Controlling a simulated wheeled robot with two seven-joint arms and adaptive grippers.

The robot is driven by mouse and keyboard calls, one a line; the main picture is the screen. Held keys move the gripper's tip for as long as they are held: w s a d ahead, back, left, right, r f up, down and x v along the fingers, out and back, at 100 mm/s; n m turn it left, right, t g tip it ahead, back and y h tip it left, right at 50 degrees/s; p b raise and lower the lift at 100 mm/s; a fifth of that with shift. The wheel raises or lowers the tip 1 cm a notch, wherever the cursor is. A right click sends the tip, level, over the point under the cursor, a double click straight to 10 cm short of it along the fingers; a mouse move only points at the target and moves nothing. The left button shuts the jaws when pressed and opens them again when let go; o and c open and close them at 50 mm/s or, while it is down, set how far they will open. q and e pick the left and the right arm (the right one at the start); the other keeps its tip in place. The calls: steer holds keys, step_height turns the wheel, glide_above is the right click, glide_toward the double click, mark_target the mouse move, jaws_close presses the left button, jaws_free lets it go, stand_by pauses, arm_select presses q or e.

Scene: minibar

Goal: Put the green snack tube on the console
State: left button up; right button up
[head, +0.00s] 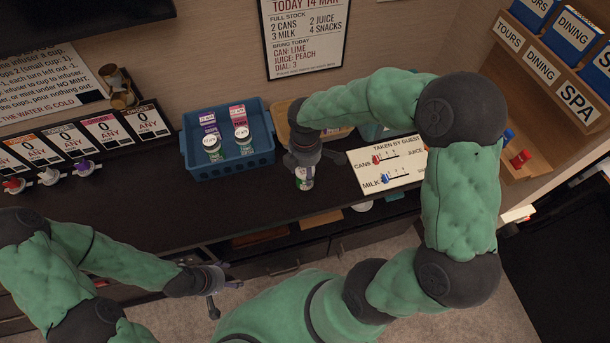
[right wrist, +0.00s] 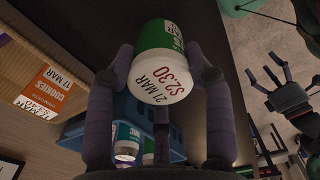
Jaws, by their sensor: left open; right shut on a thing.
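The green snack tube (head: 304,179) has a white lid; in the right wrist view (right wrist: 162,70) its lid reads 21 MAR and $2.30. My right gripper (head: 305,163) is shut on the tube, with its dark fingers around it in the right wrist view (right wrist: 160,85). The tube is over the dark console (head: 240,207), right of the blue crate; I cannot tell whether its base touches the surface. My left gripper (head: 228,297) is open and empty in front of the console, lower than its top.
A blue crate (head: 232,168) holds several cans and cartons. A tan tray (head: 283,118) is partly hidden behind my right arm. A white TAKEN BY GUEST board (head: 400,172) lies to the right. Dispensers with knobs (head: 84,168) line the left.

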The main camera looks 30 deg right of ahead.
steer(key=shift+w+d+f, duration=0.15)
steer(key=shift+w+f, duration=0.05)
steer(key=shift+f, duration=0.2)
steer(key=shift+w+f+b, duration=0.1)
steer(key=shift+f+b, duration=0.95)
steer(key=shift+f, duration=0.45)
steer(key=shift+f, duration=0.1)
steer(key=shift+f, duration=0.15)
steer(key=o, duration=1.2)
step_height(320, 180, up, 12)
steer(key=p, duration=0.4)
steer(key=shift+r+p, duration=0.25)
steer(key=shift+p, duration=0.15)
